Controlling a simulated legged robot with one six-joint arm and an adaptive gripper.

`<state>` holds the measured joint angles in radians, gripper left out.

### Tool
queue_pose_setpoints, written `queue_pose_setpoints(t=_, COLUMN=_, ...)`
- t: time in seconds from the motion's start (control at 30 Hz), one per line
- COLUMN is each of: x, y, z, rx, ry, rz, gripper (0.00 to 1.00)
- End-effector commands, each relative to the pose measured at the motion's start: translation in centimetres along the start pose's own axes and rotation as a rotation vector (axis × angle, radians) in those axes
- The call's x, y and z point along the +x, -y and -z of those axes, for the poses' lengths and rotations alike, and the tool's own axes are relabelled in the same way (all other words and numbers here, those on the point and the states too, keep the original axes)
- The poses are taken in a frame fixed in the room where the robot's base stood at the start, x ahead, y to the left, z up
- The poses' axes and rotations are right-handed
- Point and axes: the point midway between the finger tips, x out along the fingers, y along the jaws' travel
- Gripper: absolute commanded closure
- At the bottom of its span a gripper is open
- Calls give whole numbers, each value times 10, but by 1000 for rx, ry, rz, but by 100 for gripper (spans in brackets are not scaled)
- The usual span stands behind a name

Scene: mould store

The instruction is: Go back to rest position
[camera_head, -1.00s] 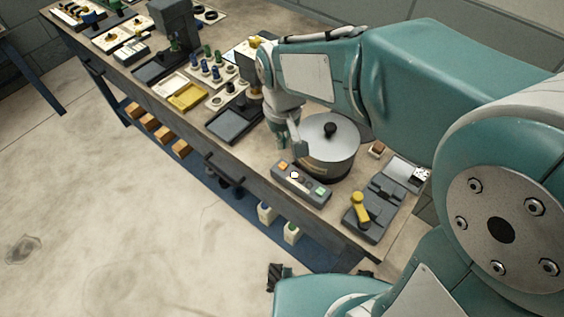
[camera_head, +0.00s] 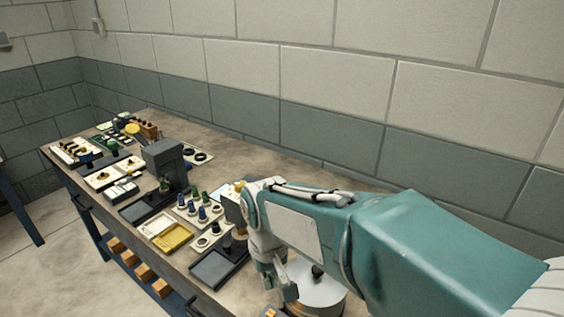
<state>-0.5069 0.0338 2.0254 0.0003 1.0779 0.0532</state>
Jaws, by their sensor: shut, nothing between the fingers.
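My teal arm reaches in from the right over the near end of the workbench. My gripper (camera_head: 286,289) hangs down at its end, shut and empty, in front of and beside the round grey lidded pot (camera_head: 319,294). The pot's black knob shows just right of the gripper. I cannot tell whether gripper and pot touch. The lower part of the pot is cut off by the frame's bottom edge.
On the workbench (camera_head: 225,150), left of my arm, are a dark tray (camera_head: 216,268), a yellow tray (camera_head: 172,239), a rack of coloured pegs (camera_head: 200,210) and a grey press-like device (camera_head: 166,165). A block wall (camera_head: 330,135) stands behind.

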Motion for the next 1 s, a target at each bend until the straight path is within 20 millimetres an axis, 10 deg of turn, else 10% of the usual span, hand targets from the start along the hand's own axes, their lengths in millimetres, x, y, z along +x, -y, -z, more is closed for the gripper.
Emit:
queue_pose_setpoints(t=0.5, x=-56, y=-89, z=-97, rx=255, ry=-275, rz=-30, gripper=100)
queue_pose_setpoints(t=1.0, x=-62, y=-121, z=-177, rx=444, ry=-479, rz=-113, gripper=100)
